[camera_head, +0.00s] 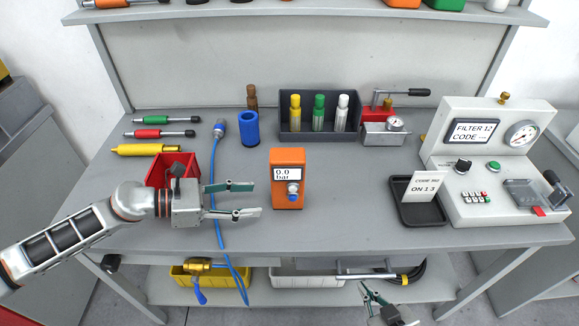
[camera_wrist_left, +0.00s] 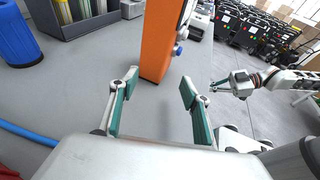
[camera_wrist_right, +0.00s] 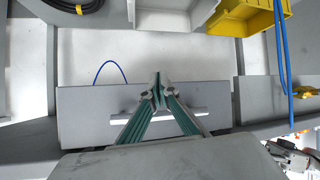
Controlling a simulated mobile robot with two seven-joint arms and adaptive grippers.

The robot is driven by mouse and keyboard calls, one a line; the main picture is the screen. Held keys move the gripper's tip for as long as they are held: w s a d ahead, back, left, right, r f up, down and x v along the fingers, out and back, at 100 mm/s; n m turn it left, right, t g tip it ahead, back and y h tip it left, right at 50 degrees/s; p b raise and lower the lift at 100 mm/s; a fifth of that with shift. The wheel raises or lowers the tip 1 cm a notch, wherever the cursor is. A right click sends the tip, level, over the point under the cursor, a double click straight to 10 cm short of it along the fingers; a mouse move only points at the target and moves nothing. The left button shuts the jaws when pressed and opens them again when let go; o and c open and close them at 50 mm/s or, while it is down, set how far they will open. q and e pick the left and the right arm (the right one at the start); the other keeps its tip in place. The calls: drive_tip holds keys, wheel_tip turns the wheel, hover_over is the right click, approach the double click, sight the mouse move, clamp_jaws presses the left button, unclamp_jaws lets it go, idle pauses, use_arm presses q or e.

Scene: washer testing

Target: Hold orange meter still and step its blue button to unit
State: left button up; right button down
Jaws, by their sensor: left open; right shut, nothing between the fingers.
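The orange meter (camera_head: 288,200) stands upright in the middle of the bench. Its screen (camera_head: 288,174) reads 0.0 bar, and a silver fitting sits below it. The blue button (camera_head: 293,198) is small, low on the meter's front. My left gripper (camera_head: 259,200) is open and empty, just left of the meter, its fingers pointing at it. In the left wrist view the meter (camera_wrist_left: 160,42) stands just beyond the open fingertips (camera_wrist_left: 160,80), apart from them. My right gripper (camera_head: 366,290) is shut and empty, below the bench's front edge; it also shows in the right wrist view (camera_wrist_right: 158,85).
A blue hose (camera_head: 217,215) runs down the bench left of the meter and over the edge. A black tray (camera_head: 414,212) with a code card and a test panel (camera_head: 500,208) stand right. Bench between meter and tray is clear.

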sight(278, 196)
use_arm(q)
drive_tip(key=shift+w, duration=0.3)
drive_tip(key=shift+w+d+f, duration=0.1)
drive_tip(key=shift+w+d, duration=0.05)
drive_tip(key=shift+w, duration=0.05)
drive_tip(key=shift+d, duration=0.3)
drive_tip(key=x, duration=0.7)
drive_tip(key=shift+d+f+p, duration=0.15)
drive_tip(key=shift+f+p, duration=0.05)
drive_tip(key=shift+p, duration=0.1)
drive_tip(key=shift+w+d+f, duration=0.15)
drive_tip(key=shift+w+d, duration=0.1)
drive_tip(key=shift+d, duration=0.45)
use_arm(e)
drive_tip(key=shift+s+f+g, duration=0.3)
drive_tip(key=shift+s+f, duration=0.25)
use_arm(q)
drive_tip(key=shift+c, duration=0.6)
